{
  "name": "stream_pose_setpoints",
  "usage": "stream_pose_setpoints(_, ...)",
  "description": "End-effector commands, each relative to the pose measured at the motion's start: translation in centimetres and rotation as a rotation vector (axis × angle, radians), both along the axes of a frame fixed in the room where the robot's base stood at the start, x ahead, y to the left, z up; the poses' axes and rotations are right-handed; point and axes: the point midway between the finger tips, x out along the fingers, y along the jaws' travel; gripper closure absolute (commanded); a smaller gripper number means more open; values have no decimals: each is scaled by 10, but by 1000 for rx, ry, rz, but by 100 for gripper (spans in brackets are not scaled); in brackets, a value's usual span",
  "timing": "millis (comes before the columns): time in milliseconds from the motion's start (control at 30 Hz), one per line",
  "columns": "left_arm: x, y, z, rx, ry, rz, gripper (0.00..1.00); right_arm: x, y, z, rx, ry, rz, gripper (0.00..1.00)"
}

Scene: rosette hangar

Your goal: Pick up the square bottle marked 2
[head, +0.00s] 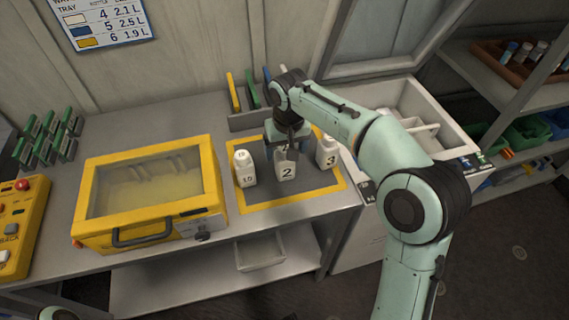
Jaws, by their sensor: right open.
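The square bottle marked 2 (286,171) is white and stands upright on a grey mat with a yellow border (262,199), between two other white bottles. My right gripper (287,146) is directly above it, pointing down, with its fingers at the bottle's top. It is open. The fingers and wrist hide the bottle's neck, so I cannot tell whether they touch it. My left gripper does not show.
A bottle marked 10 (245,169) stands close on the left, and one marked 3 (327,153) close on the right. A yellow-framed box (150,238) with a clear lid sits left of the mat. Upright coloured panels (233,92) stand behind.

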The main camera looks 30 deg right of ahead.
Motion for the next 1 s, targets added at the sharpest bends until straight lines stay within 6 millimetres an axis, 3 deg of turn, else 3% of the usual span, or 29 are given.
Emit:
stream_pose_setpoints(167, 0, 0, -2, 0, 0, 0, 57, 2, -1, -12, 0, 1, 0, 17)
stream_pose_setpoints(500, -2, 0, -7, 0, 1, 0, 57, 11, -4, -56, 0, 1, 0, 17)
stream_pose_setpoints(767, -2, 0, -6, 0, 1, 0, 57, 12, -4, -58, 1, -1, 0, 17)
stream_pose_setpoints(967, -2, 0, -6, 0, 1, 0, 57, 12, -4, -57, 1, -2, 0, 79)
stream_pose_setpoints(1000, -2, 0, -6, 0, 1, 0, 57, 12, -4, -57, 1, -2, 0, 80)
